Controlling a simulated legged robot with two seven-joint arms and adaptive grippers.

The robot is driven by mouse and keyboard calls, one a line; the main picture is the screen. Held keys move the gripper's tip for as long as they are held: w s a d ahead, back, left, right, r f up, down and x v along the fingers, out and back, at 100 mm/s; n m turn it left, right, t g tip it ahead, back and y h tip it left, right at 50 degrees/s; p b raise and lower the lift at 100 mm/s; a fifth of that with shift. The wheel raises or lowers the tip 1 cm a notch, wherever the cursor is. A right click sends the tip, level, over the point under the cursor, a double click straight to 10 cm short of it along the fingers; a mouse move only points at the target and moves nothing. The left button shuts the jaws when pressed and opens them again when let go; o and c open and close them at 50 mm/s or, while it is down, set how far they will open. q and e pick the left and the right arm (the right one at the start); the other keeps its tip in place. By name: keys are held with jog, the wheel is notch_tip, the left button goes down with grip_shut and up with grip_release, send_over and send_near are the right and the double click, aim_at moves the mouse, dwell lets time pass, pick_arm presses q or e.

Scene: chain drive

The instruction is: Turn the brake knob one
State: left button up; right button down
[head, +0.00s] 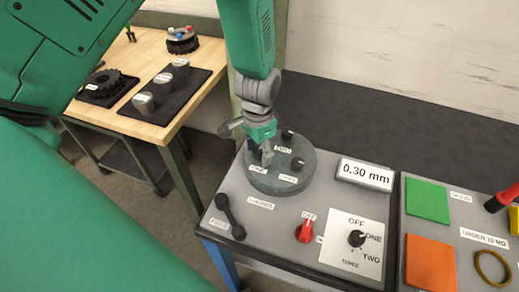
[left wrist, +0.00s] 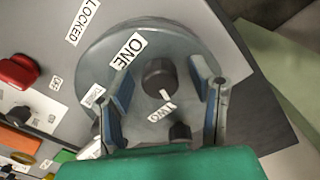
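The grey round brake plate (head: 262,183) sits on the grey panel, with black knobs and labels reading ONE, TWO and one more. The black knob by the ONE label (left wrist: 158,77) shows in the left wrist view with a white mark on its lower edge; in the head view my gripper partly hides it. My left gripper (head: 262,152) is over the plate, pointing down. Its two fingers are apart, one on each side of that knob, with gaps visible; I cannot tell how far down they reach. Another knob (head: 298,163) stands to the right. My right gripper is not in view.
A black handle (head: 230,218), a red knob (head: 304,232), a selector dial (head: 356,238) and a 0.30 mm display (head: 365,174) share the panel. Green (head: 427,200) and orange (head: 430,262) pads lie to the right. A wooden table (head: 150,50) with parts stands behind left.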

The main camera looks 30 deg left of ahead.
aim_at(258, 150)
pick_arm(q)
jog(key=shift+w+r, duration=0.1)
jog(key=shift+r, duration=0.1)
notch_tip(258, 150, up, 12)
jog(key=shift+f, duration=0.25)
dwell(0.4)
